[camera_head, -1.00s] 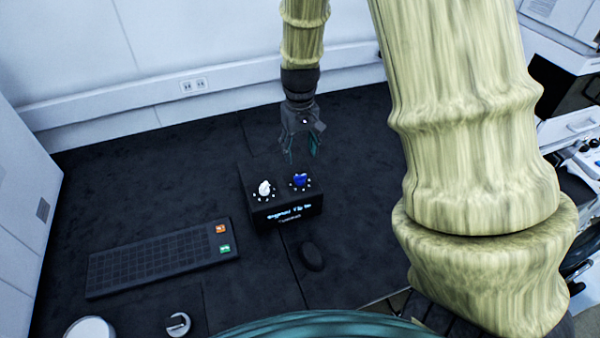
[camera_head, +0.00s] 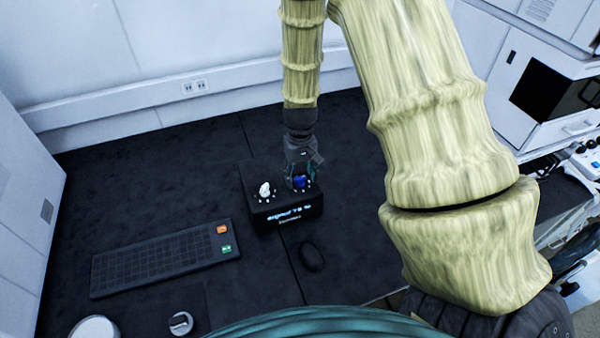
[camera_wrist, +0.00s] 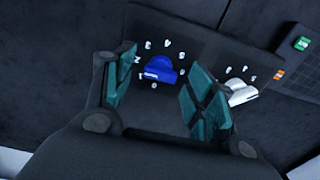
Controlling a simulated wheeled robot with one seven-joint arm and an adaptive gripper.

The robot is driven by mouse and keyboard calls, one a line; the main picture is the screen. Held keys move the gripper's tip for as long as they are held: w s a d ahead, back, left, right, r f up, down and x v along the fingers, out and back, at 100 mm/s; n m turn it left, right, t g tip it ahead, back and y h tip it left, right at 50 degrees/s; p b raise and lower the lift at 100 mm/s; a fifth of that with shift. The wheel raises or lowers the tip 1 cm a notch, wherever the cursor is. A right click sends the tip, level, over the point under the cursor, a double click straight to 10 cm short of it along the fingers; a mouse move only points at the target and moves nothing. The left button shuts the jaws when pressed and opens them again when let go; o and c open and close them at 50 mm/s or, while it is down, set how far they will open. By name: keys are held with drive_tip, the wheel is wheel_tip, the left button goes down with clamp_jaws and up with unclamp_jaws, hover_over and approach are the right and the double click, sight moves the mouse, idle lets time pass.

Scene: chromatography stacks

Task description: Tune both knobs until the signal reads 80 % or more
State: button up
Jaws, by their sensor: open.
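The black tuner box (camera_head: 262,213) stands on the dark bench. It has a white knob (camera_head: 265,189) on the left and a blue knob (camera_head: 300,182) on the right, each ringed by small white marks. The lit signal display (camera_head: 289,215) is on its front; its digits are too small to read surely. My gripper (camera_head: 303,178) is low over the blue knob. In the wrist view, the teal fingers of my gripper (camera_wrist: 157,92) are open, one on each side of the blue knob (camera_wrist: 160,69), with gaps visible. The white knob (camera_wrist: 238,91) lies just outside the right finger.
A white round object (camera_head: 94,328) and a small round item (camera_head: 180,323) are at the near left. The back bench is clear.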

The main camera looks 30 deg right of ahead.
drive_tip(key=shift+c, duration=0.2)
drive_tip(key=c, duration=1)
drive_tip(key=shift+m, duration=0.4)
drive_tip(key=m+p, duration=0.1)
drive_tip(key=m, duration=0.2)
drive_tip(key=shift+r+m+p, duration=0.1)
drive_tip(key=shift+m+p, duration=0.75)
drive_tip(key=shift+m, duration=1.45)
drive_tip(key=shift+w+m, duration=0.1)
drive_tip(key=shift+m, duration=0.2)
drive_tip(key=o, duration=1)
